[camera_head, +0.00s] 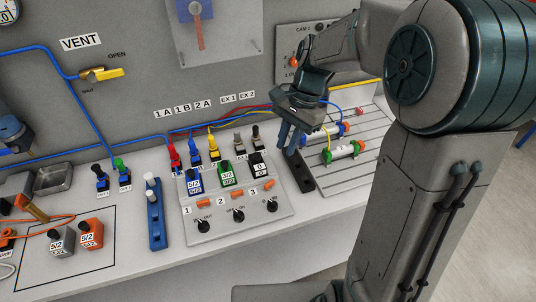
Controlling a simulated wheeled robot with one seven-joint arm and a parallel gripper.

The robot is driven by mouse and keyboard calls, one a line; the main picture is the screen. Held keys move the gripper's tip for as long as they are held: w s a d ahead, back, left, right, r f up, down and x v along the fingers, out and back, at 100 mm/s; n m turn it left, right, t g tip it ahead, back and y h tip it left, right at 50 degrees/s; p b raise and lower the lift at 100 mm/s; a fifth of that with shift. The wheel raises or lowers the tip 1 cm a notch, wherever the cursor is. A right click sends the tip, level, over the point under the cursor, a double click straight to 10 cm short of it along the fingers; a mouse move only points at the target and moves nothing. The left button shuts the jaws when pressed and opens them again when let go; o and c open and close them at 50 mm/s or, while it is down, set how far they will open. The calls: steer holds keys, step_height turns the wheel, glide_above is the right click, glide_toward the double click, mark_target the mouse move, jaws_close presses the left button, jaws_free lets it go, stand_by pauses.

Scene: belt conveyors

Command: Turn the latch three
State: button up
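A light grey control panel (190,222) lies on the white bench. Orange latches mark its numbered places: latch one (208,196), latch two (239,190) and latch three (269,184). Latch three is the rightmost, beside the label "3" and below a black module marked "0" (259,168). My gripper (289,138) points down above and to the right of latch three, apart from it. Its two dark fingers show close together, and I see nothing held between them. The exact finger gap is hard to judge from here.
Black knobs (272,205) sit in front of the latches. Coloured plugs and cables (213,147) rise behind the modules. A black block (300,173) lies right of the panel, next to a slotted plate (350,178) with cylinders.

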mark_target(266, 184)
steer(key=shift+m, duration=0.4)
steer(key=x, duration=0.8)
steer(key=a+p+x, duration=0.1)
steer(key=x, duration=0.4)
steer(key=shift+w+a, duration=0.1)
steer(key=shift+w, duration=0.25)
jaws_close()
